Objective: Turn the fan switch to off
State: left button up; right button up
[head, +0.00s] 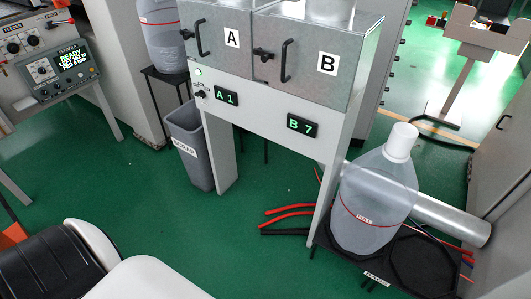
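A grey cabinet (262,116) on legs stands in the middle, with two metal doors marked A and B. On its front panel, below door A at the left, is a small black rotary knob (200,94), apparently the fan switch. Its lettering is too small to read, and I cannot tell its setting. A small green light (198,72) glows above it. A display (226,97) right of the knob reads "A 1". Neither of my grippers is in view.
A grey bin (186,140) stands beside the cabinet's left leg. A large capped bottle (372,205) stands on a black tray at right, near red hoses (290,210). A control console (62,68) is at left.

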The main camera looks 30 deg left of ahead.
aim_at(201, 94)
jog(key=u, duration=1.55)
